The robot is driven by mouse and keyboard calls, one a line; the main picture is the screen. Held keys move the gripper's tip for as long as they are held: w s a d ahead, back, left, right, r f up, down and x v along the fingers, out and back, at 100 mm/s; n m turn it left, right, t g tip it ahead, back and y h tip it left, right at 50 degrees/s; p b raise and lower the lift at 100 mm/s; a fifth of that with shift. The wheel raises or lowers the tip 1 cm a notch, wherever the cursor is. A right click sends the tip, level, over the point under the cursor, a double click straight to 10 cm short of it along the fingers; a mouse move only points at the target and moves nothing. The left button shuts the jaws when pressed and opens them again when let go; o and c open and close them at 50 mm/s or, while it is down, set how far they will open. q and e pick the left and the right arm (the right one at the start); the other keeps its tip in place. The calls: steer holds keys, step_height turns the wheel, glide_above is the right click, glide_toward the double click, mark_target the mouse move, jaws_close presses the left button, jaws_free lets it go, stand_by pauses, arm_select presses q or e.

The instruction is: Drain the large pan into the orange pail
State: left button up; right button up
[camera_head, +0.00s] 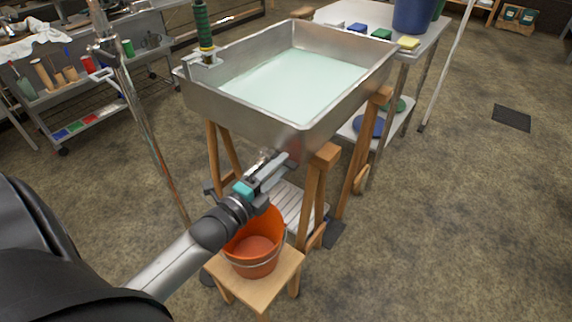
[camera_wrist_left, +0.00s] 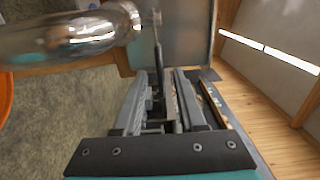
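The large steel pan (camera_head: 290,85) stands on wooden legs and holds pale greenish liquid. The orange pail (camera_head: 257,243) sits on a low wooden stool below the pan's near side, partly hidden by my left arm; its visible inside shows no liquid stream. My left gripper (camera_head: 272,172) is below the pan's near wall, above the pail. In the left wrist view, my left gripper (camera_wrist_left: 160,85) has its fingers apart with a thin dark lever (camera_wrist_left: 158,45) between them; contact is unclear. A shiny pipe (camera_wrist_left: 70,38) lies beside the lever. My right gripper is out of view.
The wooden stool (camera_head: 252,287) stands close under my left arm. A metal pole (camera_head: 150,140) rises to the left. A side table (camera_head: 420,38) with coloured blocks and a blue bin (camera_head: 412,15) stands behind the pan. Floor at the right is clear, apart from a dark grate (camera_head: 512,117).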

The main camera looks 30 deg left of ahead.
arm_select(q)
steer(key=shift+w+d+b, duration=0.1)
steer(key=shift+w+b, duration=0.25)
steer(key=shift+w, duration=1)
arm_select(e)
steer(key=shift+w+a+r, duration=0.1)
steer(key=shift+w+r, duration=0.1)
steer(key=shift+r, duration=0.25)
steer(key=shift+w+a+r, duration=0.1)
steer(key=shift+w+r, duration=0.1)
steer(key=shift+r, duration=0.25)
arm_select(q)
steer(key=shift+c, duration=0.2)
jaws_close()
